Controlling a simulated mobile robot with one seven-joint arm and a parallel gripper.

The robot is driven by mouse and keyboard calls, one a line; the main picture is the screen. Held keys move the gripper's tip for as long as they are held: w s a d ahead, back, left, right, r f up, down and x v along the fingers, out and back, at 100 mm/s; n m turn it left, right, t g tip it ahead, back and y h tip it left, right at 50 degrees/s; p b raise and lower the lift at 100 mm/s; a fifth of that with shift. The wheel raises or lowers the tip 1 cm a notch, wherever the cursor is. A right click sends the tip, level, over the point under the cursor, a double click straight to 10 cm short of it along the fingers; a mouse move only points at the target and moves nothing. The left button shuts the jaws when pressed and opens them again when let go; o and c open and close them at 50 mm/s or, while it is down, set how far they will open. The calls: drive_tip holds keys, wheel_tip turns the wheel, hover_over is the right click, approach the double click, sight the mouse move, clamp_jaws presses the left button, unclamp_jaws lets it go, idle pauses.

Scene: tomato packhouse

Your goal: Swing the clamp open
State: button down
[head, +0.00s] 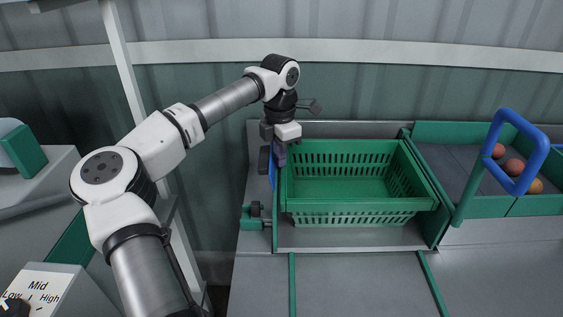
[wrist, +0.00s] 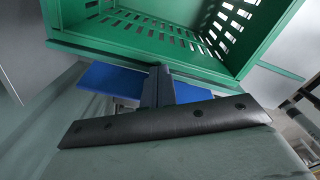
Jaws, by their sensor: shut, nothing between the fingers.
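The clamp appears to be the narrow blue bar (head: 272,175) along the left side of the green crate (head: 358,219). A green block with a dark knob (head: 255,215) sits at its near end. My gripper (head: 272,160) points down at the crate's left edge, right by the blue bar, and partly hides its far end. In the wrist view, the shut fingers (wrist: 157,88) are in front of the blue bar (wrist: 110,80), close to the crate's rim (wrist: 140,62). They hold nothing. I cannot tell whether they touch the bar.
The crate is empty and sits in a grey bay with green edges. A blue loop handle (head: 517,150) stands at the right, by green-walled bins with several tomatoes (head: 514,166). A Low-Mid-High dial panel (head: 45,288) is at lower left. The grey surface in front is clear.

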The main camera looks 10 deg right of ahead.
wheel_tip(320, 180, up, 9)
drive_tip(key=d+p, duration=0.2)
drive_tip(key=p, duration=0.4)
drive_tip(key=shift+s, duration=0.2)
